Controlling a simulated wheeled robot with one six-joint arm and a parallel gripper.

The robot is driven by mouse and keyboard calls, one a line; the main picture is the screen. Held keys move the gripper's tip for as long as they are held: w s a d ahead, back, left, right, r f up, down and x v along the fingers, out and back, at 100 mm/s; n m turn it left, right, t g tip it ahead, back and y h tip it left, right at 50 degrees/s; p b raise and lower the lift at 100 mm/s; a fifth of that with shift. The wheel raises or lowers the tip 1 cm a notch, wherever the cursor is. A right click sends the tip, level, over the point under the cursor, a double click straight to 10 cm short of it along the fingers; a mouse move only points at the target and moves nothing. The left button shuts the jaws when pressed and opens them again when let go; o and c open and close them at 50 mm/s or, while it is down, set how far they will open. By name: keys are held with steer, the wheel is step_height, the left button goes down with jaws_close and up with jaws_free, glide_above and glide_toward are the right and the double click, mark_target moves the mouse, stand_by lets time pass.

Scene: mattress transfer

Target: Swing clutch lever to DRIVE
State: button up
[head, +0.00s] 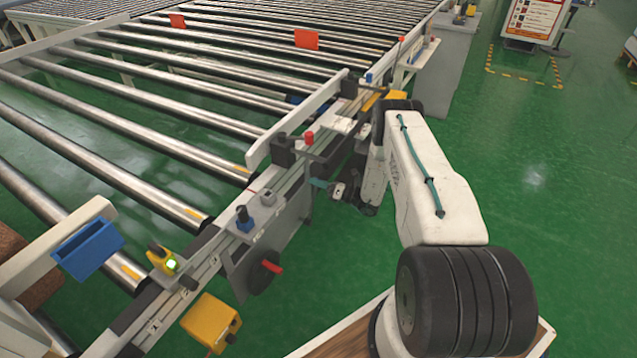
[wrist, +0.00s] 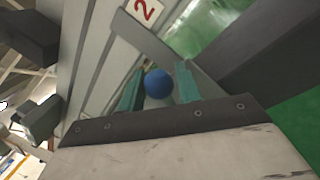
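A blue round knob (wrist: 158,84) shows in the wrist view between the two teal fingers of my gripper (wrist: 158,88). A small gap shows on each side of the knob, so the fingers look open around it and apart from it. A grey bar (wrist: 165,45) runs diagonally behind the knob; I cannot tell whether it is the clutch lever's arm. In the head view my gripper (head: 322,184) is at the side of the conveyor frame, its teal tips facing the rail. The knob between the fingers is hidden there, and no DRIVE mark is readable.
A red knob (head: 309,138) stands on the rail above my gripper. Green floor (head: 540,200) is clear at right.

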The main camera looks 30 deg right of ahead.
steer(key=shift+o, duration=1.3)
steer(key=shift+d+f, duration=0.1)
steer(key=shift+d, duration=0.05)
steer(key=v, duration=0.7)
steer(key=shift+s+d, duration=0.15)
steer(key=shift+s, duration=0.15)
